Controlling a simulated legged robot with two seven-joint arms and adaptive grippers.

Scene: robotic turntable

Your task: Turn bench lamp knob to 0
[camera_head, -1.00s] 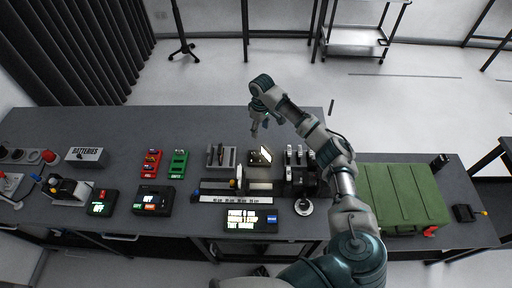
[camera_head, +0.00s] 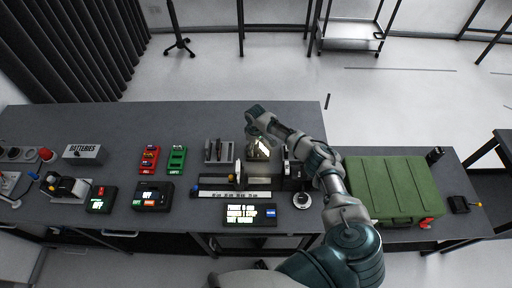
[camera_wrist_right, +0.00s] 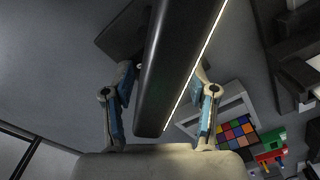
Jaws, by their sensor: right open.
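The bench lamp shows in the right wrist view as a long dark bar (camera_wrist_right: 178,65) with a bright strip along its right edge. It runs between the two fingers of my right gripper (camera_wrist_right: 163,78), which stand apart on either side of it. I cannot tell whether they touch it. In the head view the right gripper (camera_head: 254,139) is over the bench, next to the lit patch (camera_head: 263,147) near the lamp, and partly covers it. The lamp's knob and its setting cannot be made out. My left gripper is not in view.
A grey holder (camera_head: 218,151), green tray (camera_head: 177,159) and red tray (camera_head: 149,158) stand left of the gripper. A ruler-like rail (camera_head: 232,195) and a lit display (camera_head: 250,214) lie nearer. A green case (camera_head: 385,187) is to the right.

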